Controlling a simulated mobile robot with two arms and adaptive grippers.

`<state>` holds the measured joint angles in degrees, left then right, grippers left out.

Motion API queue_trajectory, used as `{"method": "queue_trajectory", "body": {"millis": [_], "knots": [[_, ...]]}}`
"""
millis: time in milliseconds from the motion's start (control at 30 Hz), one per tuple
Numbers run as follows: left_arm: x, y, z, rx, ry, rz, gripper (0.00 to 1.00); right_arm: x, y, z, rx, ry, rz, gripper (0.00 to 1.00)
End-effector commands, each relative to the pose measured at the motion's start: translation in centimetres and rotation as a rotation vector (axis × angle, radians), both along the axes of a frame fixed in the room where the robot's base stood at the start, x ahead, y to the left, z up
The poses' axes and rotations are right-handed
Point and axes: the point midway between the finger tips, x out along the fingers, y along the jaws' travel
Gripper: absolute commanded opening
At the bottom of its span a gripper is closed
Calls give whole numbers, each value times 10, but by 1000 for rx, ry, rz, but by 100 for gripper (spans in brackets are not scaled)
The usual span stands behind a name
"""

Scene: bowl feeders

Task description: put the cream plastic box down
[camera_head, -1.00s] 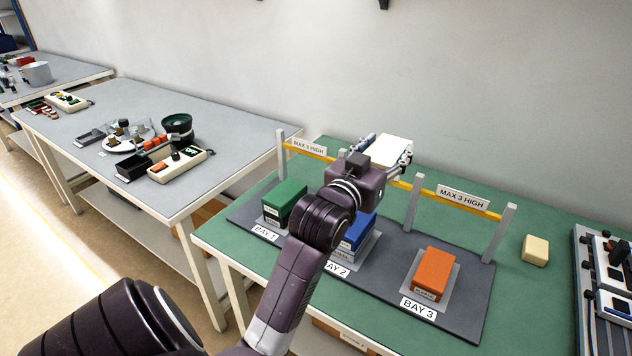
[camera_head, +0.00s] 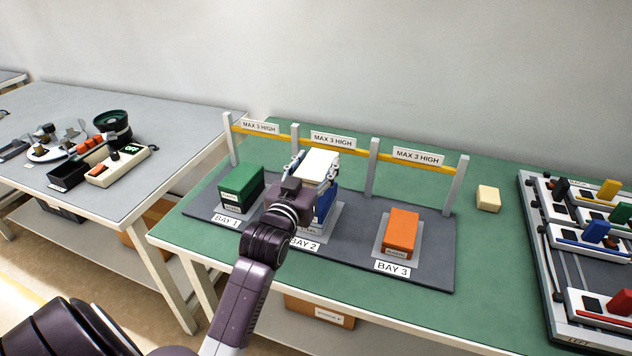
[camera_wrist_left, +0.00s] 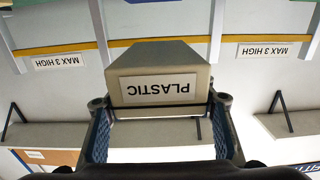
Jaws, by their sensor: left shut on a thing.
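The cream plastic box (camera_head: 320,164) is held by my left gripper (camera_head: 316,172). In the left wrist view its label, PLASTIC, reads upside down, and the box (camera_wrist_left: 160,65) sits between the two fingers (camera_wrist_left: 160,115). In the head view the box appears over the blue box (camera_head: 325,208) in BAY 2; whether they touch is unclear, as the gripper hides part of both. A green box (camera_head: 240,190) is in BAY 1 and an orange box (camera_head: 402,230) in BAY 3. My right gripper is not in view.
Posts (camera_head: 372,168) and a yellow bar (camera_head: 350,150) with MAX 3 HIGH signs run behind the bays. A small cream block (camera_head: 488,198) lies on the green table (camera_head: 500,260). A switch panel (camera_head: 590,270) is at right. A grey table (camera_head: 170,120) with several parts is at left.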

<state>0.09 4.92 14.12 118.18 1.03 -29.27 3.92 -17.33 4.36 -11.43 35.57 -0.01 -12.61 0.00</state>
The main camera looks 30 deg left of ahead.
Motion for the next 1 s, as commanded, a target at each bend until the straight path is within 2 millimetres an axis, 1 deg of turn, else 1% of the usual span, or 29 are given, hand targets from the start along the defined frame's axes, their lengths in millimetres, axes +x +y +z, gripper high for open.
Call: {"method": "queue_trajectory", "body": {"millis": [100,300,367,767,800,933,967,1000], "knots": [[0,0,-9,0,-1,0,20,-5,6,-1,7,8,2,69],[0,0,-39,1,1,0,20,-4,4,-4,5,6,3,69],[0,0,-44,1,-1,0,20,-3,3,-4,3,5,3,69],[0,0,-49,2,-3,0,20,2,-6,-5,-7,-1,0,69],[0,0,-51,1,0,0,53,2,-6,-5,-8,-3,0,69],[0,0,-50,1,0,0,67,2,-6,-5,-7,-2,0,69],[0,0,-50,1,0,0,69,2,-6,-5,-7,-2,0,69],[0,0,-50,1,0,0,69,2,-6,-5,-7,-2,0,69]]}}
